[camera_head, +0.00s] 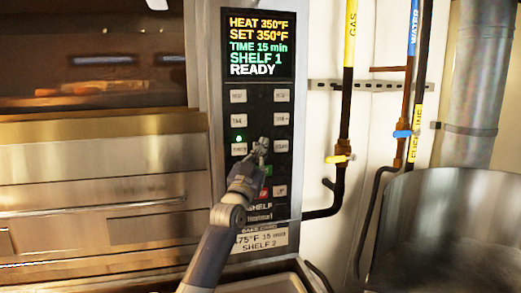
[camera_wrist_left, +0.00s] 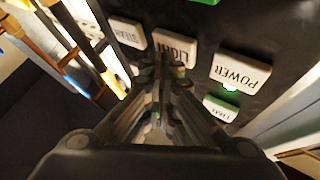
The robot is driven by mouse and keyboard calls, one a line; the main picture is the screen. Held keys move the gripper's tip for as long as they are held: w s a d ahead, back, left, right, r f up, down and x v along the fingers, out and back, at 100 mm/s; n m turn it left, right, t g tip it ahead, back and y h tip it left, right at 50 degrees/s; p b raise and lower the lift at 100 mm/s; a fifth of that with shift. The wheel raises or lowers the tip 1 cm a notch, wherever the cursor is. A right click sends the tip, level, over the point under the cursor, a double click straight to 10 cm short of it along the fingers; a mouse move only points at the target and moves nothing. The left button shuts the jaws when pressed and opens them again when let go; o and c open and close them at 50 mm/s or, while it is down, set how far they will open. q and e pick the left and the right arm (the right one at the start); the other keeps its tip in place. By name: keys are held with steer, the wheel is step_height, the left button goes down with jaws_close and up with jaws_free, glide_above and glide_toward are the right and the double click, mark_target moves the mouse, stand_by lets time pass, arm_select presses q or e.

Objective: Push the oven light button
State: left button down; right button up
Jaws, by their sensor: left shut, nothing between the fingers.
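The oven's black control panel (camera_head: 224,180) carries several pale buttons under a lit display. In the left wrist view the white LIGHT button (camera_wrist_left: 174,43) sits between the STEAM button (camera_wrist_left: 127,33) and the POWER button (camera_wrist_left: 241,70). My left gripper (camera_head: 261,145) is shut and empty, its fingertips in front of the panel between the POWER and STEAM buttons, hiding the LIGHT button in the head view. In the wrist view the fingertips (camera_wrist_left: 168,70) overlap the LIGHT button's edge; I cannot tell whether they touch it. My right gripper is not in view.
The display (camera_head: 258,45) reads READY. A green lamp (camera_head: 239,138) glows above the POWER button. The oven window (camera_head: 90,60) and metal door are at left. Gas and water pipes (camera_head: 348,90) run down the wall at right, beside a large metal vessel (camera_head: 440,220).

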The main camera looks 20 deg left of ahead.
arm_select(q)
steer(key=shift+w+a, duration=0.1)
steer(key=shift+w, duration=0.1)
stand_by(0.5)
steer(key=shift+s+d+p, duration=0.35)
steer(key=shift+s, duration=0.2)
steer(key=s+d+p, duration=0.3)
steer(key=s, duration=0.2)
steer(key=shift+d+p, duration=0.2)
steer(key=shift+p, duration=0.2)
steer(key=shift+f, duration=0.1)
